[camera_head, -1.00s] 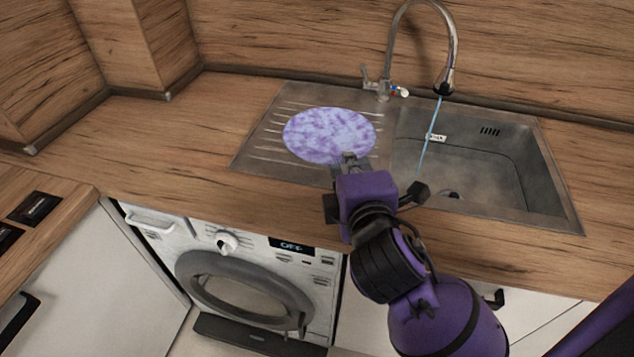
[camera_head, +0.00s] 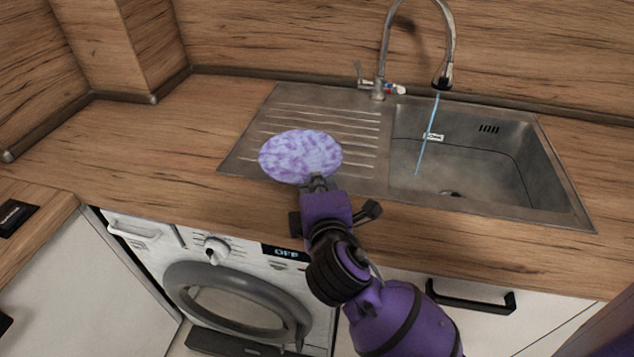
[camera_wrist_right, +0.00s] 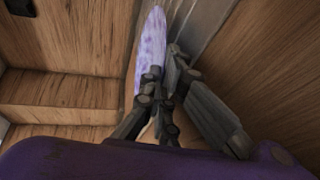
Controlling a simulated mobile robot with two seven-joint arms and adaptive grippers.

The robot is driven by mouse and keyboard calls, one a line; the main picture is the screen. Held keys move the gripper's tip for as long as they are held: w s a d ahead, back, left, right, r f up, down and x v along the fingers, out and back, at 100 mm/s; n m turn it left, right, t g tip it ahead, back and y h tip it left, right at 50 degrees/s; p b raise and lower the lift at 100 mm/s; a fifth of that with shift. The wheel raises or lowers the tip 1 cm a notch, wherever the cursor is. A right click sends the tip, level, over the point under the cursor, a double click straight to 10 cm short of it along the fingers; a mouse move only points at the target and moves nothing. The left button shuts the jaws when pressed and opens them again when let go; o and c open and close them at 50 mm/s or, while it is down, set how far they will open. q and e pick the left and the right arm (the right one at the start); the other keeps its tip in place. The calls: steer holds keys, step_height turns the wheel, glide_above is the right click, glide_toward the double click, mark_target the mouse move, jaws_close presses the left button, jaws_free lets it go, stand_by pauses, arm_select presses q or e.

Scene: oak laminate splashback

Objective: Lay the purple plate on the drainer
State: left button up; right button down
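The purple plate (camera_head: 300,155) is round with mottled purple and white. In the head view it shows over the front left of the ribbed drainer (camera_head: 345,122); I cannot tell whether it touches the metal. My right gripper (camera_head: 319,183) is at the plate's near edge, shut on it. In the right wrist view the plate (camera_wrist_right: 151,52) appears edge-on, with its rim at the fingers of the right gripper (camera_wrist_right: 160,80). My left gripper is not in view.
The sink basin (camera_head: 475,165) is right of the drainer, with a running tap (camera_head: 385,60) behind it. Wooden worktop (camera_head: 130,135) is clear at the left. A washing machine (camera_head: 230,290) stands below the worktop.

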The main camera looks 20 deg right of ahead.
steer(key=c, duration=2.4)
jaws_free()
steer(key=shift+f, duration=0.15)
steer(key=shift+c, duration=0.2)
steer(key=shift+o, duration=0.9)
steer(key=v, duration=1.2)
steer(key=shift+d+p, duration=0.1)
steer(key=shift+p, duration=0.3)
